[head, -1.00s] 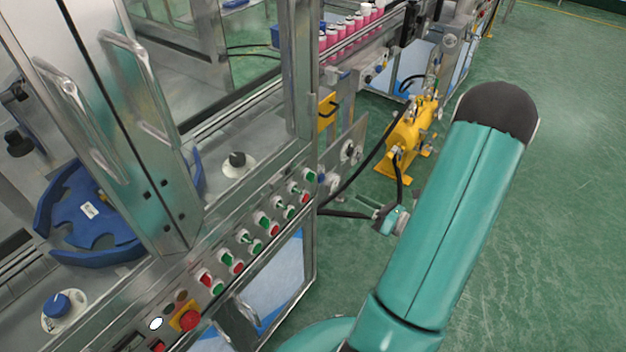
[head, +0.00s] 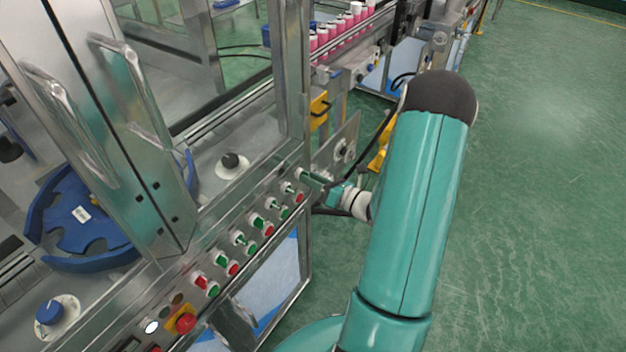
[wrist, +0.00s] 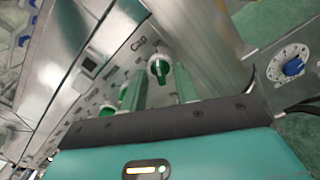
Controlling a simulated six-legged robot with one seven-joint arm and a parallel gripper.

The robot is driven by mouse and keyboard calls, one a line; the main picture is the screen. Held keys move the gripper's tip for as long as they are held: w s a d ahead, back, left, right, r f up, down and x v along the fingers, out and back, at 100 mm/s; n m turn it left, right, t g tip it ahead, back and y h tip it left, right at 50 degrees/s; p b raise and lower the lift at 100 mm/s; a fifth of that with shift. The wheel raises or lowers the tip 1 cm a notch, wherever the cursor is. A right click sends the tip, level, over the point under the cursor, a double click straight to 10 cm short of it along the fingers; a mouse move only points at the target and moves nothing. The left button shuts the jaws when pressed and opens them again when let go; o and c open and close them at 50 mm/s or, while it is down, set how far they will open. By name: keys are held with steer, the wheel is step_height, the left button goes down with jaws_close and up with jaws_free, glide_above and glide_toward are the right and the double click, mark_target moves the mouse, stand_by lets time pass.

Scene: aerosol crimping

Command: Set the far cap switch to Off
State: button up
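The control panel carries rows of red and green knob switches. In the wrist view, a green switch (wrist: 160,68) on a pale round base sits beside the printed word "Cap". In the head view, my gripper (head: 312,179) is at the far end of the panel, beside the far switches (head: 298,172). In the wrist view my gripper (wrist: 159,88) is open, with its two fingers on either side of the "Cap" switch and apart from each other. It looks close to the knob, but contact cannot be told. The knob's exact setting is not readable.
A second green switch (wrist: 108,110) lies just left of my fingers in the wrist view. A metal frame post stands behind the panel. A blue dial (wrist: 292,67) is at the right. Open green floor (head: 540,190) lies right of my arm.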

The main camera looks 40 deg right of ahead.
jaws_close()
steer(key=shift+n, duration=0.5)
steer(key=n, duration=1)
steer(key=shift+a+f+n, duration=0.1)
steer(key=shift+n, duration=0.3)
stand_by(0.5)
jaws_free()
steer(key=shift+s, duration=0.1)
